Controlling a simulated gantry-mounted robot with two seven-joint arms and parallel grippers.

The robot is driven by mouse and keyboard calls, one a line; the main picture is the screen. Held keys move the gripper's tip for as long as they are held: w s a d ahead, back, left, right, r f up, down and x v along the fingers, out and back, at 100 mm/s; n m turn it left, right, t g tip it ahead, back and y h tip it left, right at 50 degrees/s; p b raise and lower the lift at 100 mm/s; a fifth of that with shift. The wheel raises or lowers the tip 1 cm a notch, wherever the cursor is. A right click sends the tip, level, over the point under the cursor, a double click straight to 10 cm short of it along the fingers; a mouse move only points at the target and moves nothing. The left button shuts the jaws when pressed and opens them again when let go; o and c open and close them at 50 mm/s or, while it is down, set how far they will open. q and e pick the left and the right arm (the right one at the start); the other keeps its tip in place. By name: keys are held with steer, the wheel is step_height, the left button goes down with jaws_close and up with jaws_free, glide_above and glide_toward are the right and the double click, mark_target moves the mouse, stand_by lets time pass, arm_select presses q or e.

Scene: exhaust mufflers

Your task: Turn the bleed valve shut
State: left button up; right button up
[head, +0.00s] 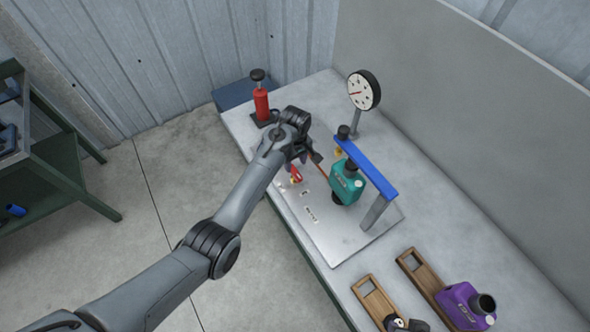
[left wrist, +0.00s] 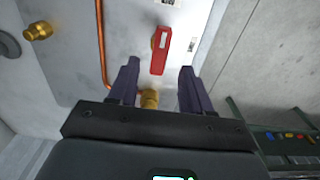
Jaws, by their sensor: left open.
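The bleed valve has a red lever handle (head: 296,174) on the metal plate (head: 345,246) in the head view. In the left wrist view the red handle (left wrist: 160,52) points down the picture toward my gripper, with white labels beside it. My left gripper (head: 309,158) is over the plate next to the valve. In the left wrist view its two fingers (left wrist: 159,68) are apart, one on each side of the handle's near end, with gaps on both sides. A brass fitting (left wrist: 149,98) shows between the fingers. My right gripper is out of view.
A teal canister (head: 346,182) hangs by a blue-topped frame (head: 366,167) right of my gripper. A dial gauge (head: 363,90) and a red bottle jack (head: 262,104) stand behind. A copper pipe (left wrist: 103,45) runs left of the handle. A purple canister (head: 463,306) lies at front right.

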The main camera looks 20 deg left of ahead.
mark_target(295, 171)
arm_select(q)
steer(key=shift+f+b, duration=0.3)
steer(key=shift+f, duration=2.35)
jaws_close()
